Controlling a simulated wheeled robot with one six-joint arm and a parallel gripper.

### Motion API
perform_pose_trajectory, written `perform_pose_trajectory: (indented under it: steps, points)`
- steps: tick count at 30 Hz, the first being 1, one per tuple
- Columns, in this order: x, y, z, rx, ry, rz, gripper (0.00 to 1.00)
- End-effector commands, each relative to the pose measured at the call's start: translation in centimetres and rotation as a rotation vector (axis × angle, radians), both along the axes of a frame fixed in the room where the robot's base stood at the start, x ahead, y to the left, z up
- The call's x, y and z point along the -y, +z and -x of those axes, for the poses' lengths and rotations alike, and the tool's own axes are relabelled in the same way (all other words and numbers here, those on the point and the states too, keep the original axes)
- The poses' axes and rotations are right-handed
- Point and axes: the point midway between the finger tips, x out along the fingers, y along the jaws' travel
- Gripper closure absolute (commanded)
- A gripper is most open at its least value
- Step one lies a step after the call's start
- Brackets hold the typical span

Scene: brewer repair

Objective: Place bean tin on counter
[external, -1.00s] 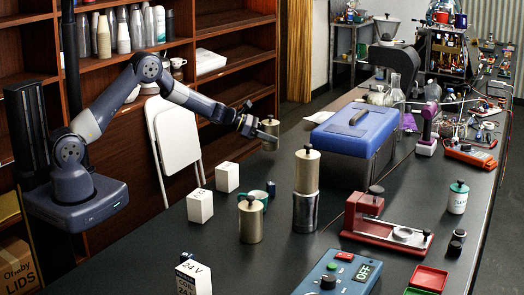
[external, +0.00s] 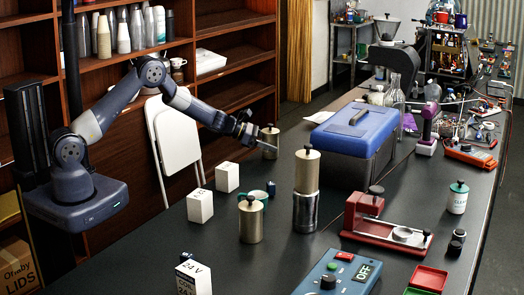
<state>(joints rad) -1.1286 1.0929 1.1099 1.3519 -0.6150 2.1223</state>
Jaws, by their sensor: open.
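The bean tin (external: 271,149), a beige cylinder with a dark knob on its lid, stands upright at the counter's (external: 330,262) far left edge, left of the blue toolbox. My gripper (external: 262,141) is open at the tin's upper part, with a finger showing in front of it. I cannot tell whether the fingers touch it. The far finger is hidden. Two similar tins are in view: one stands on the counter's near part (external: 250,222), the other sits on top of a silver cylinder (external: 306,170).
The blue toolbox (external: 352,135) stands right of the tin. White boxes (external: 200,206) and a teal-handled cup (external: 257,196) stand on the near left. A red press-like device (external: 385,225) and a blue control box (external: 338,275) are at the right and front. A white folding chair (external: 175,138) is beside the counter.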

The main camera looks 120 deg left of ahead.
Motion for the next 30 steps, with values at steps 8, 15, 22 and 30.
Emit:
perform_pose_trajectory:
  steps: [8,15,22,30]
  points:
    - [0.0,0.4,0.0,0.000,0.000,0.000,0.25]
    - [1.2,1.3,2.5,0.000,0.001,-0.002,0.25]
    - [2.9,2.9,6.1,0.000,0.003,-0.001,0.25]
    - [4.6,4.4,9.1,0.001,0.001,-0.001,0.25]
